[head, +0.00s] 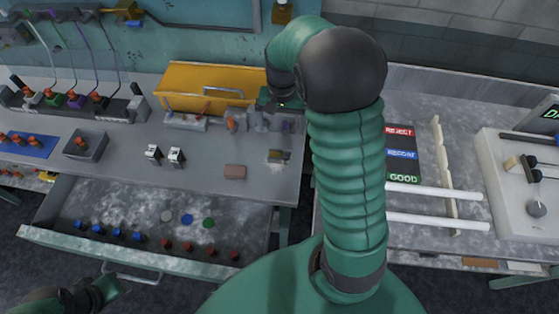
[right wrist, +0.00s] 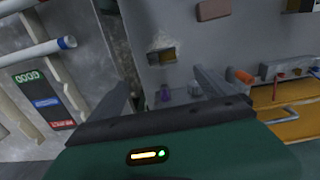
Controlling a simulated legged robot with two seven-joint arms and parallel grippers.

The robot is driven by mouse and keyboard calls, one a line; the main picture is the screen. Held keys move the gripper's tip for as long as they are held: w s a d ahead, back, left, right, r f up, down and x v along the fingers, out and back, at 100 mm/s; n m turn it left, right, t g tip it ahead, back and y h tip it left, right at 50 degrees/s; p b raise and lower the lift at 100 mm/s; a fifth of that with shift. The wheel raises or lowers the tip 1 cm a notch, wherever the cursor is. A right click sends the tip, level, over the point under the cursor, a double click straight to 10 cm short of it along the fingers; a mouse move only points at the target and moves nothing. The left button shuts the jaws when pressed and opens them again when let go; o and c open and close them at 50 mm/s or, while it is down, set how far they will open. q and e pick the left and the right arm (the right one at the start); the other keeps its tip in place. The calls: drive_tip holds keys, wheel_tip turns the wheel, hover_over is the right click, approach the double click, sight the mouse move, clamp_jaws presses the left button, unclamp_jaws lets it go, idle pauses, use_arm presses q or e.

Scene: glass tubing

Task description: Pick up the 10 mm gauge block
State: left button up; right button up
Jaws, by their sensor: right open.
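No block carries a readable 10 mm mark, so I cannot tell which thing is the gauge block. A small dark and brass-coloured piece (head: 279,156) lies near the bench's right edge; it also shows in the right wrist view (right wrist: 162,55), beyond my fingertips. A flat brownish block (head: 235,172) lies left of it, and two small white-and-black pieces (head: 165,155) stand farther left. My right gripper (head: 280,118) is at the back right of the bench; its open, empty fingers show in the right wrist view (right wrist: 162,88). My left gripper (head: 112,290) is low at the left, its jaws unclear.
A yellow case (head: 215,85) and a rack of small tools (head: 205,121) stand behind. A grey box (head: 85,146) is at left. An open drawer (head: 60,215) holds several coloured pieces. A gap separates the right bench, with white tubes (head: 435,191) and a sorting board (head: 402,140).

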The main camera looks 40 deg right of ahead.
sight(279, 154)
drive_tip(key=f, duration=0.7)
drive_tip(key=f+p, duration=0.1)
drive_tip(key=f, duration=0.6)
drive_tip(key=shift+w+a, duration=0.1)
drive_tip(key=shift+w, duration=0.1)
drive_tip(key=shift+w+f, duration=0.1)
drive_tip(key=shift+f, duration=0.2)
drive_tip(key=shift+r, duration=0.1)
drive_tip(key=c, duration=1.6)
drive_tip(key=shift+o, duration=0.2)
drive_tip(key=shift+r, duration=0.1)
